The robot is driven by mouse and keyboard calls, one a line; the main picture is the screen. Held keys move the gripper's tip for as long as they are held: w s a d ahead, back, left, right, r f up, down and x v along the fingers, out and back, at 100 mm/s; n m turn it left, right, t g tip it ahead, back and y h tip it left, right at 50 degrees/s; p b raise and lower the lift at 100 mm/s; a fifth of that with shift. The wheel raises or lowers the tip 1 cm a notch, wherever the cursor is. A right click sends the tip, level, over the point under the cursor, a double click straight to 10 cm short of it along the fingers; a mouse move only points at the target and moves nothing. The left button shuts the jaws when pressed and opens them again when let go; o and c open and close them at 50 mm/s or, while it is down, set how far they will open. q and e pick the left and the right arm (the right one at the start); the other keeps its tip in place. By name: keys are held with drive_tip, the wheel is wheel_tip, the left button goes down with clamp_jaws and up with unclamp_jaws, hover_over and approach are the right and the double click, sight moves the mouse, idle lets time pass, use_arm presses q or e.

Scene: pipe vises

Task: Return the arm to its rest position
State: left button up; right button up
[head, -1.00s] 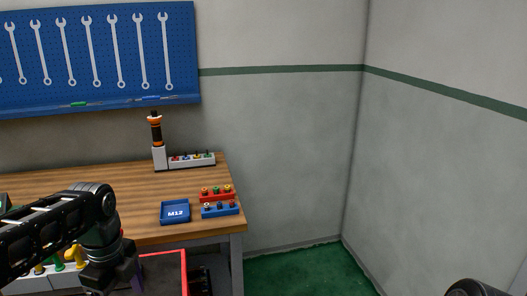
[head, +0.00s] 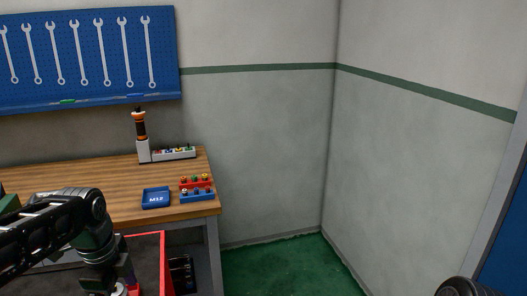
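My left arm (head: 70,225) comes in from the left, bent at the elbow, in front of the workbench (head: 110,180). Its lower end runs down to the bottom edge of the head view, over a dark tray with a red rim (head: 164,262). The fingers of my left gripper are not clearly visible there. A dark rounded part of my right arm (head: 458,287) shows at the bottom right, and my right gripper is out of view.
On the bench stand a blue M12 tray (head: 156,198), red (head: 195,183) and blue (head: 197,195) blocks with small parts, and an orange-black tool on a grey stand (head: 143,150). A wrench board (head: 85,60) hangs behind. Green floor (head: 280,268) at the right is clear.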

use_arm(q)
drive_tip(key=w+d+f+n+t+h, duration=0.1)
drive_tip(key=w+d+f+n+t, duration=0.2)
drive_tip(key=w+d+f+n, duration=0.35)
drive_tip(key=d+f+n+t+h, duration=0.1)
drive_tip(key=d+f+n, duration=0.3)
drive_tip(key=f, duration=0.4)
drive_tip(key=d+f+n+h, duration=0.1)
drive_tip(key=d+f+n, duration=0.35)
drive_tip(key=f, duration=0.25)
drive_tip(key=s+d+f+n+g, duration=0.1)
drive_tip(key=s+d+f, duration=0.2)
drive_tip(key=s+f, duration=0.3)
drive_tip(key=s+d+f+n+g, duration=0.1)
drive_tip(key=s+d+f+g, duration=0.1)
drive_tip(key=s+f, duration=0.4)
drive_tip(key=s+d+f+n+g+h, duration=0.1)
drive_tip(key=s+d+f, duration=0.4)
drive_tip(key=s, duration=0.7)
drive_tip(key=shift+f+n+g, duration=0.3)
drive_tip(key=shift+f+n, duration=0.1)
drive_tip(key=shift+f, duration=0.1)
